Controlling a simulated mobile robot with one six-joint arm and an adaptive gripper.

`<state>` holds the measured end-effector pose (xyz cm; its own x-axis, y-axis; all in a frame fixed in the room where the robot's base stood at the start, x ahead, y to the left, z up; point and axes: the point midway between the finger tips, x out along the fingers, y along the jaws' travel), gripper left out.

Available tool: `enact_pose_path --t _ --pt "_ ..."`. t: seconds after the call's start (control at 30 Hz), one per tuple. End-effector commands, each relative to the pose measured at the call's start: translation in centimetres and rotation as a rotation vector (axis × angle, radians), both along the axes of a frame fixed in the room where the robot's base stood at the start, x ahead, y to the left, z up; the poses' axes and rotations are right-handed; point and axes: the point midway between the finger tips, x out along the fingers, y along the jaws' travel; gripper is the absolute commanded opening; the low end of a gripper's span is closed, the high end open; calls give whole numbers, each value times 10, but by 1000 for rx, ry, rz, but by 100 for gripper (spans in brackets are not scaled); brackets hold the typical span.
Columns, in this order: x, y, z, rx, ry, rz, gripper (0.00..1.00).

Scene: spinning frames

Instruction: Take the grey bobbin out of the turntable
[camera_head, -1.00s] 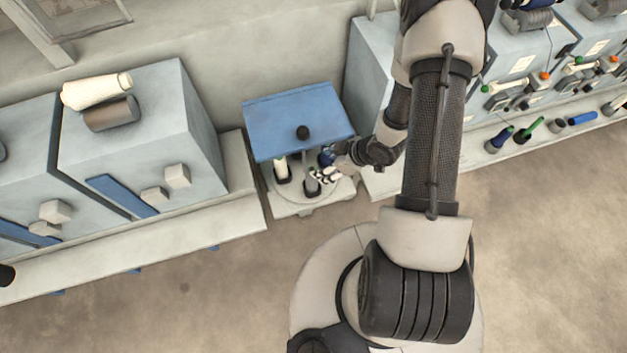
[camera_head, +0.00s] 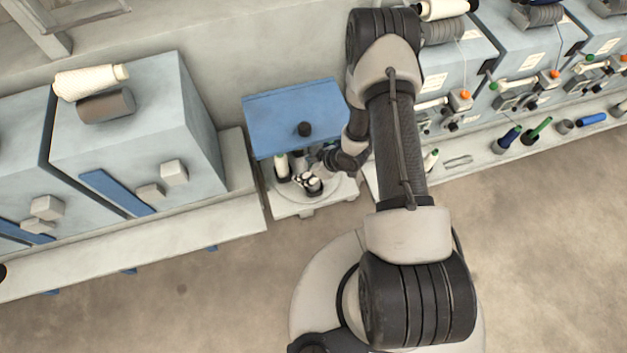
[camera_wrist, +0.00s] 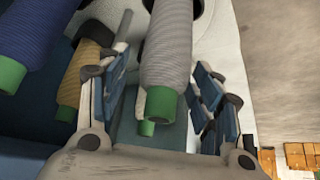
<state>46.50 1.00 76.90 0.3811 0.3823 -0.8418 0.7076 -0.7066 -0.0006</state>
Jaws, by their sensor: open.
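The grey bobbin (camera_wrist: 168,50) with a green end stands between the two open fingers of my gripper (camera_wrist: 160,105) in the wrist view. A gap shows on each side of it, so the fingers look apart from it. In the head view my gripper (camera_head: 308,181) is over the front of the turntable (camera_head: 327,203), under the blue cover (camera_head: 290,115). It hides most of the grey bobbin there. A blue bobbin (camera_wrist: 38,40) and a tan bobbin (camera_wrist: 82,75) stand left of my gripper in the wrist view.
A cream bobbin (camera_head: 282,166) stands on the turntable left of my gripper. The blue cover with a black knob (camera_head: 304,129) hangs above the back. A grey machine (camera_head: 130,140) is at left, another row of machines at right. The floor in front is clear.

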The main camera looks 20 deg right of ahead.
Motion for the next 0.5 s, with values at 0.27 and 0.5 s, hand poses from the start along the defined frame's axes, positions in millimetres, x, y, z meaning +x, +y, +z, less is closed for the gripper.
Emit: enact_pose_path --t 0.27,0.5 --pt "2 1 -2 -1 -1 -1 59" --pt "1 1 -2 -1 -1 -1 43"
